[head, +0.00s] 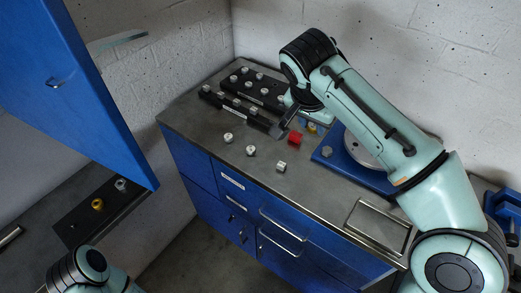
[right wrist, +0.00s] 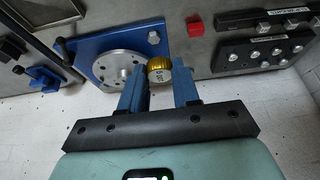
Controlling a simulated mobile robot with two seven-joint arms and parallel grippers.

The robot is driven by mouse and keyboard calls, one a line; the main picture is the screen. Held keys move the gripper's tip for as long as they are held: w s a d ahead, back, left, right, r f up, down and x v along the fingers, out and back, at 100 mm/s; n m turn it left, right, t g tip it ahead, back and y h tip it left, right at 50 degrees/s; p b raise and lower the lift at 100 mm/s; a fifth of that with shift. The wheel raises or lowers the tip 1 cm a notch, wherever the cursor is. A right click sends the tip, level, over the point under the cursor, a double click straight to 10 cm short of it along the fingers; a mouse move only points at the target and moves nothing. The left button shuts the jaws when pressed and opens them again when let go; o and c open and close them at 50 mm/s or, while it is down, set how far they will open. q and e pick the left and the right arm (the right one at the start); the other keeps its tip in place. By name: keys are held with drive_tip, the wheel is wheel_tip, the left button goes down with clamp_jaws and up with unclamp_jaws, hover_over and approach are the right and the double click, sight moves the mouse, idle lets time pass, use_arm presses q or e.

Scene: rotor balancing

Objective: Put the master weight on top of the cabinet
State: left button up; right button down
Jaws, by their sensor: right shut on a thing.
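A gold cylindrical weight (right wrist: 159,72) with dark lettering, which looks like the master weight, sits between the blue fingertips of my right gripper (right wrist: 160,79) in the right wrist view. The right gripper is shut on it. In the head view the weight (head: 311,127) shows as a small yellow patch under my right gripper (head: 303,122), over the back of the bench beside the blue rotor stand. I cannot tell how high it is held. A blue cabinet (head: 215,195) with drawers carries the grey worktop. My left arm shows at the lower left; its gripper is out of view.
A red block (head: 295,138) lies close to the right gripper. The rotor disc (right wrist: 122,67) sits on a blue plate. Black racks (head: 259,88) hold several silver weights. Three silver weights stand loose near the front. A dark tray (head: 75,220) and a blue door (head: 75,75) are left.

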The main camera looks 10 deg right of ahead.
drive_tip(key=shift+s+d+f, duration=0.1)
drive_tip(key=shift+s+f, duration=0.05)
drive_tip(key=shift+s, duration=0.05)
drive_tip(key=b, duration=0.5)
hover_over(304, 179)
drive_tip(key=s+a, duration=0.1)
wheel_tip(304, 179, down, 15)
drive_tip(key=shift+a+r, duration=0.15)
drive_tip(key=shift+r, duration=0.05)
use_arm(q)
drive_tip(key=shift+t, duration=0.4)
drive_tip(key=shift+w+f, duration=0.25)
drive_tip(key=shift+f, duration=0.55)
drive_tip(key=shift+w+f, duration=0.2)
drive_tip(key=shift+f, duration=0.55)
drive_tip(key=shift+w+f, duration=0.25)
drive_tip(key=shift+f, duration=0.55)
use_arm(e)
drive_tip(key=shift+f, duration=2.3)
use_arm(q)
drive_tip(key=shift+f+b, duration=0.1)
drive_tip(key=shift+b, duration=0.25)
use_arm(e)
drive_tip(key=shift+f, duration=0.1)
drive_tip(key=shift+f, duration=0.15)
drive_tip(key=c, duration=0.8)
unclamp_jaws()
drive_tip(key=shift+r, duration=0.2)
